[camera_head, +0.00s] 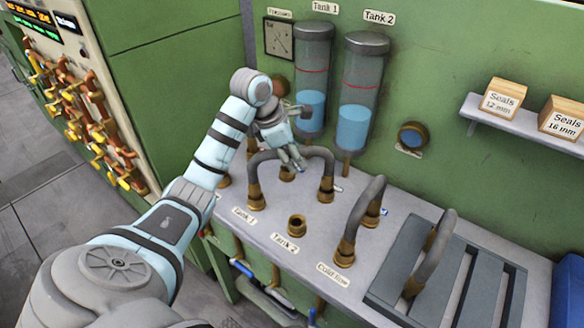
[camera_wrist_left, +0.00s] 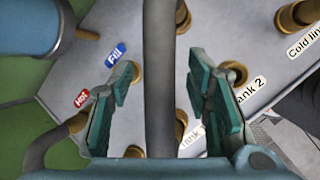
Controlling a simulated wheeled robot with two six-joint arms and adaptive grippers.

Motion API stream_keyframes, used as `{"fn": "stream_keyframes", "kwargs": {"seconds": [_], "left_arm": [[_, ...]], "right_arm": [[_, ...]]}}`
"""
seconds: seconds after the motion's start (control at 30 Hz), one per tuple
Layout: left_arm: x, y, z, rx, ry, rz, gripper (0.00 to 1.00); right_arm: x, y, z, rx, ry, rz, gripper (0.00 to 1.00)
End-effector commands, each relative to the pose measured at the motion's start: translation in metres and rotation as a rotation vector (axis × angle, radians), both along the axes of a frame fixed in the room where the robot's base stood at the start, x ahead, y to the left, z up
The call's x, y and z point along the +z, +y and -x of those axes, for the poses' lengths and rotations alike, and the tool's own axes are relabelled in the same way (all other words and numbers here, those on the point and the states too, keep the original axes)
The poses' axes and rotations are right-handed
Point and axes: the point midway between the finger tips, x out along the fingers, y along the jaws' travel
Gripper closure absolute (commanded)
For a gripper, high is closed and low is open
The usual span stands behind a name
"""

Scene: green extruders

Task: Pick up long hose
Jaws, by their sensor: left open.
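A grey hose (camera_head: 292,153) with brass ends arches over the bench by the Tank 1 label. My left gripper (camera_head: 292,160) is at its top, pointing down at it. In the left wrist view, the open teal fingers (camera_wrist_left: 160,85) have a dark hose (camera_wrist_left: 160,110) running between them, with space on each side. Shorter-looking hoses stand at the cold line (camera_head: 362,212) and on the slotted rack (camera_head: 434,250). No hose is labelled long. My right gripper is in neither view.
Two glass tanks (camera_head: 312,75) with blue liquid stand on the wall behind the gripper. A bare brass port (camera_head: 297,224) sits at the Tank 2 label. A shelf (camera_head: 520,122) with seal boxes is at right. Orange valves (camera_head: 85,115) line the left panel.

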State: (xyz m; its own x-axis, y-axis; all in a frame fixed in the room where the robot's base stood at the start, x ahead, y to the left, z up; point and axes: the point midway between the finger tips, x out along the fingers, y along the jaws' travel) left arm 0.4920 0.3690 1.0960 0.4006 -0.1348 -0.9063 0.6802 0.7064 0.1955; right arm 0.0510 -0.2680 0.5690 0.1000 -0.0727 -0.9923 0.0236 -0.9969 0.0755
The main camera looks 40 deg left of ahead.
Motion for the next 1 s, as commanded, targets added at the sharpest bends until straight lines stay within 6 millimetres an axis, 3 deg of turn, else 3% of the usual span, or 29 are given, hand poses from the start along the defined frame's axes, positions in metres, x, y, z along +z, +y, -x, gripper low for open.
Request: {"fn": "stream_keyframes", "kwargs": {"seconds": [0.7, 1.0], "left_arm": [[-0.0048, 0.0001, 0.0002, 0.000, 0.000, 0.000, 0.55], [-0.0048, 0.0001, 0.0002, 0.000, 0.000, 0.000, 1.00]], "right_arm": [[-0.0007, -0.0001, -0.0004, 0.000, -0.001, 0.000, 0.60], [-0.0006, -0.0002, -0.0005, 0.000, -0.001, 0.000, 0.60]]}}
